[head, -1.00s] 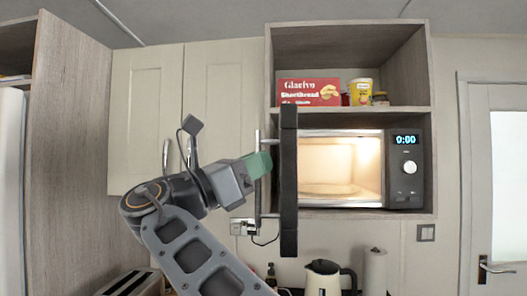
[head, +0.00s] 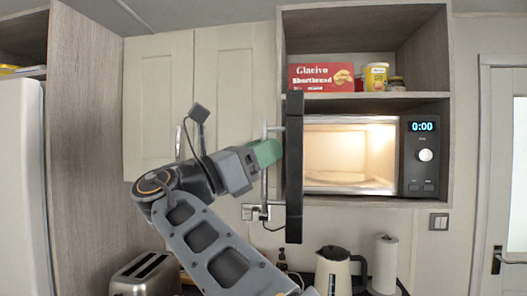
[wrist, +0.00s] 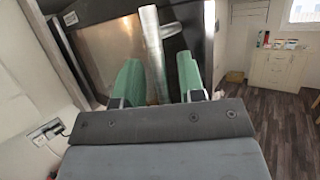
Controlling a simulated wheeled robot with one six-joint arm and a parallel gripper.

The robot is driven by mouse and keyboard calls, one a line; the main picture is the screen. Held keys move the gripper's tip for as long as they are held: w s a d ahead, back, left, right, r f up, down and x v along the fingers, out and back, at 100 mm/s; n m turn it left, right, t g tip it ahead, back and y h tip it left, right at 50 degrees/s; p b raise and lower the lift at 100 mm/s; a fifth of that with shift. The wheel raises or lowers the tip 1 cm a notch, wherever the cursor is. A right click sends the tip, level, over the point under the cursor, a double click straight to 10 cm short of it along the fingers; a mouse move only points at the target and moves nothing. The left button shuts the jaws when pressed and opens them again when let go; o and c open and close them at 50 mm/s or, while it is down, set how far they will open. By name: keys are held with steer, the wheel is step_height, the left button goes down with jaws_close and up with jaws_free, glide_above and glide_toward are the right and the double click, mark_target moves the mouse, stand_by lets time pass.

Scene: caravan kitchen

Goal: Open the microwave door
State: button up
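The microwave (head: 424,170) sits in a wall shelf with its lit cavity exposed. Its black door (head: 294,170) stands swung wide out, nearly edge-on in the head view, at the cavity's left side. The silver door handle (head: 264,192) is on the door's left-facing side. My gripper (head: 268,152) is at the handle's upper part. In the wrist view the handle (wrist: 154,45) runs between the two green fingers of my gripper (wrist: 160,78). The fingers are apart, with a visible gap on the right; the handle is close to the left finger. Whether it touches is unclear.
A red shortbread box (head: 320,77) and a yellow tub (head: 375,76) stand on the shelf above. Below are a toaster (head: 145,275), a kettle (head: 334,270) and a paper roll (head: 385,262). Closed cupboards (head: 158,90) are left of the door. A tall wooden panel (head: 85,150) stands further left.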

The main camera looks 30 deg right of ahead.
steer(key=b+v, duration=0.5)
steer(key=v, duration=0.9)
steer(key=shift+b, duration=0.3)
steer(key=shift+d+r, duration=0.1)
